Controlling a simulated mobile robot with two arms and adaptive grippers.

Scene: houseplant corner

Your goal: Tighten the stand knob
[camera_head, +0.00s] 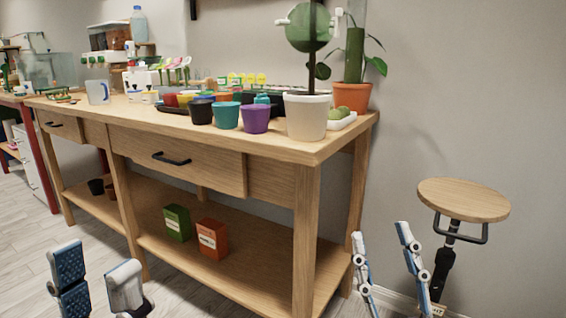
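A stand with a round wooden top (463,199) is at the right, close to the wall. Below its top are a black loop-shaped bar (461,236) and a black post (439,270). I cannot clearly make out a knob on it; the lower part of the post is cut off by the picture edge. My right gripper (382,235) is just left of the stand, fingers pointing up, open and empty, apart from the top. My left gripper (95,258) is at the lower left, open and empty, far from the stand.
A wooden workbench (196,176) fills the middle, its right front leg left of my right gripper. It bears a white pot (306,116) with a plant and several coloured pots. Green (177,222) and orange (212,239) boxes are on its lower shelf.

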